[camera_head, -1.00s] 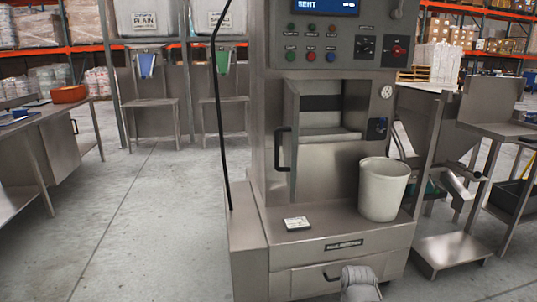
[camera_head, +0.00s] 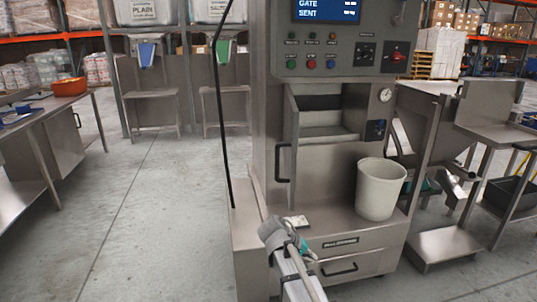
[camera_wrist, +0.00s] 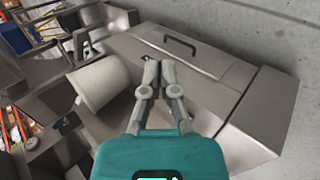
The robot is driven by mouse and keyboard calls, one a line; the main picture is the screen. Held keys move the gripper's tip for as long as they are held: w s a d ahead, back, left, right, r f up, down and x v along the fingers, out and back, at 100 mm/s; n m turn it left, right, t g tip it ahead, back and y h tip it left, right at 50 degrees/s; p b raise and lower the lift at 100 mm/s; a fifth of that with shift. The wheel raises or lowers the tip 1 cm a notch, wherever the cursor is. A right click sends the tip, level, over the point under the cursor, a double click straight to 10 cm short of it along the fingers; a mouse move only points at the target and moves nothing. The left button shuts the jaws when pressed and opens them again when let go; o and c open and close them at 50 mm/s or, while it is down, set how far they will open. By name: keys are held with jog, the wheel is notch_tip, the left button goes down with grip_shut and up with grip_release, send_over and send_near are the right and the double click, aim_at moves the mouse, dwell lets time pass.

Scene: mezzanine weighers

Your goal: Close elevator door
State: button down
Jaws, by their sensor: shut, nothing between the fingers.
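The elevator door (camera_head: 292,130) is a narrow grey metal panel on the left of the machine's opening, seen nearly edge-on and standing open. Its black bar handle (camera_head: 282,163) faces left. The opening (camera_head: 322,120) behind it shows an empty-looking metal compartment. My gripper (camera_wrist: 159,65) is shut and empty in the wrist view, with its fingertips together over the lower machine front. In the head view, my arm rises from the bottom, in front of the ledge and below the door. The fingers are hard to make out there. The door is not clearly visible in the wrist view.
A white bucket (camera_head: 381,188) stands on the machine's ledge, right of the opening; it also shows in the wrist view (camera_wrist: 95,82). A thin black pole (camera_head: 222,130) rises at the left. Open floor (camera_head: 150,220) lies left.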

jog(key=w+a+r+n+t+h+p, duration=0.2)
jog(key=w+a+r+t+h+p, duration=0.1)
jog(key=a+r, duration=0.9)
jog(key=w+a+r+n+t+h+p, duration=0.1)
jog(key=a+r+t+p, duration=0.4)
jog(key=a+r, duration=0.8)
jog(key=w+a+h+p, duration=0.1)
jog(key=w+a+p, duration=0.1)
jog(key=shift+r+n+t+h+p, duration=0.3)
jog(key=shift+n+t+h+p, duration=0.05)
jog(key=shift+n+t+h, duration=0.05)
jog(key=shift+w, duration=0.15)
jog(key=s+d+x, duration=0.2)
jog(key=x, duration=1)
jog(key=shift+d, duration=0.25)
jog(key=shift+f, duration=0.1)
